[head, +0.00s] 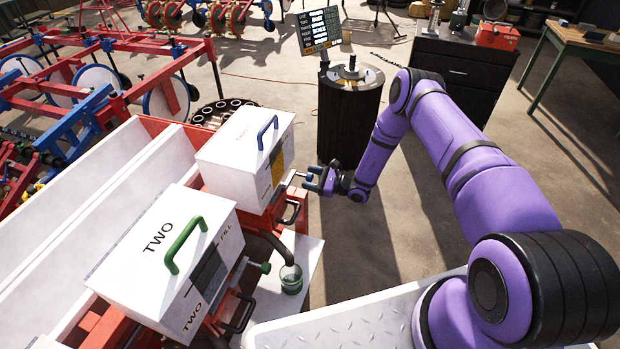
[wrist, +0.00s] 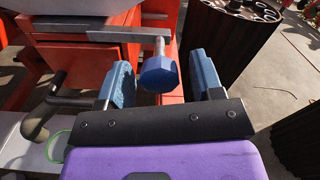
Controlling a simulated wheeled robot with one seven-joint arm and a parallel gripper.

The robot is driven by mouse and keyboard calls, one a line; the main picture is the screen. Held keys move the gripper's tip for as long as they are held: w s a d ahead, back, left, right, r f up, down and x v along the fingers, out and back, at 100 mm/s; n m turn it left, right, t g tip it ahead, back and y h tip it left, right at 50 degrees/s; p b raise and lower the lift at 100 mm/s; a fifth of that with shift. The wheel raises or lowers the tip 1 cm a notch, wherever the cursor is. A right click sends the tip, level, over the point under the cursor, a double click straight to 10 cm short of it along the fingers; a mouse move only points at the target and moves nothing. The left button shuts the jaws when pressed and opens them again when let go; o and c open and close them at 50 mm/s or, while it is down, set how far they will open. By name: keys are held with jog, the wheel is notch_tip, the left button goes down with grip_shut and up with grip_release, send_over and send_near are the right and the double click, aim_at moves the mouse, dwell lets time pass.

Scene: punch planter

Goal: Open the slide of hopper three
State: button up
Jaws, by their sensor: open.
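The far white hopper (head: 243,150), with a blue handle (head: 268,133), stands beyond the box marked TWO; its lettering is too small to read surely. A pale slide rod (head: 289,178) sticks out of its right side. In the wrist view the slide's blue faceted knob (wrist: 160,73) sits on a metal rod below a flat grey bar (wrist: 115,35). My gripper (head: 317,180) is at the rod's outer end. In the wrist view my gripper (wrist: 160,80) is open, its blue fingers on either side of the knob, with visible gaps.
Hopper two (head: 160,255) has a green handle and green slide knob (head: 265,268). A clear cup (head: 291,279) stands on a white ledge (head: 305,255) below a dark spout. A black ribbed drum (head: 348,125) stands behind my gripper.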

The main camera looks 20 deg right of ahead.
jog(key=shift+w+a, duration=0.1)
jog(key=shift+a, duration=0.1)
grip_shut()
jog(key=shift+v, duration=2.75)
grip_release()
jog(key=shift+d, duration=0.1)
jog(key=v, duration=1.1)
